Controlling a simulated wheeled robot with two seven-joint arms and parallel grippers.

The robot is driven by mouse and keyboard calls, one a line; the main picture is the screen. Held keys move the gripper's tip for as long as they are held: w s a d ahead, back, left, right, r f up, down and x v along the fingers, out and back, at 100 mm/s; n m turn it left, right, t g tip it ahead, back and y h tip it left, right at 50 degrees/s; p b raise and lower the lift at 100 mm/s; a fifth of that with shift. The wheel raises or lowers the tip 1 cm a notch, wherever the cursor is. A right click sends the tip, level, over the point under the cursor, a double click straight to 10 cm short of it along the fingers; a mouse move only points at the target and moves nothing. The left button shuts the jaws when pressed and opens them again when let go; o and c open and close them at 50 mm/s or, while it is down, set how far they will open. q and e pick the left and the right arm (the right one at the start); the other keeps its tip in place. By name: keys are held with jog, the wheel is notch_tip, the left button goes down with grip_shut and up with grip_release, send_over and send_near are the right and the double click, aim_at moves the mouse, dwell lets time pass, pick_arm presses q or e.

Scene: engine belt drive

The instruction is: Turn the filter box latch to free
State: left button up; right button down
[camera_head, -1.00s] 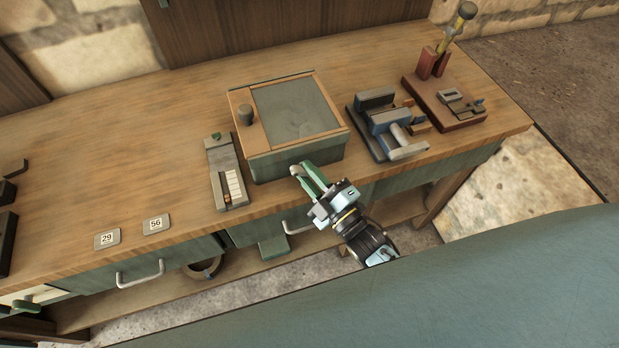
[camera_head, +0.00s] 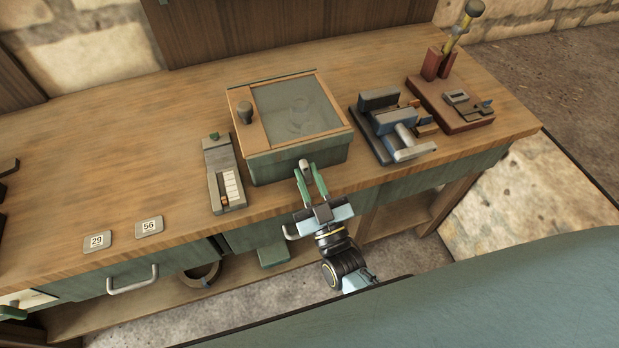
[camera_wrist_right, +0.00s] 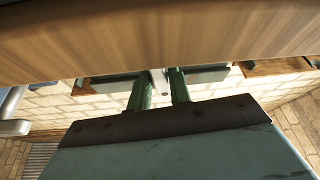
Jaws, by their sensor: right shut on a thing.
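The filter box (camera_head: 300,158) is a green box with a wooden-framed glass lid and a dark knob, at the middle of the bench. My right gripper (camera_head: 307,174) is at its front face, its two green fingers side by side. It is shut on the small grey latch, and the fingertips partly hide it. In the right wrist view the latch (camera_wrist_right: 160,80) shows as a pale grey piece between the fingers (camera_wrist_right: 163,88). I cannot make out the latch's exact angle. My left gripper is not in view.
A grey slotted gauge block (camera_head: 224,175) stands left of the box. A blue-grey vise (camera_head: 395,128) and a red-brown tool stand (camera_head: 450,105) are to the right. Tags 29 (camera_head: 97,241) and 56 (camera_head: 149,226) lie on the bench. A drawer handle (camera_head: 132,281) juts out below.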

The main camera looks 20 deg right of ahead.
jog(key=shift+f+m+h, duration=0.1)
jog(key=shift+m+h, duration=0.7)
jog(key=shift+m, duration=0.7)
jog(key=c, duration=1.4)
grip_release()
jog(key=b+v, duration=0.1)
jog(key=v, duration=1.2)
jog(key=shift+s+f+b, duration=0.15)
jog(key=shift+s+b, duration=0.05)
jog(key=shift+b, duration=0.15)
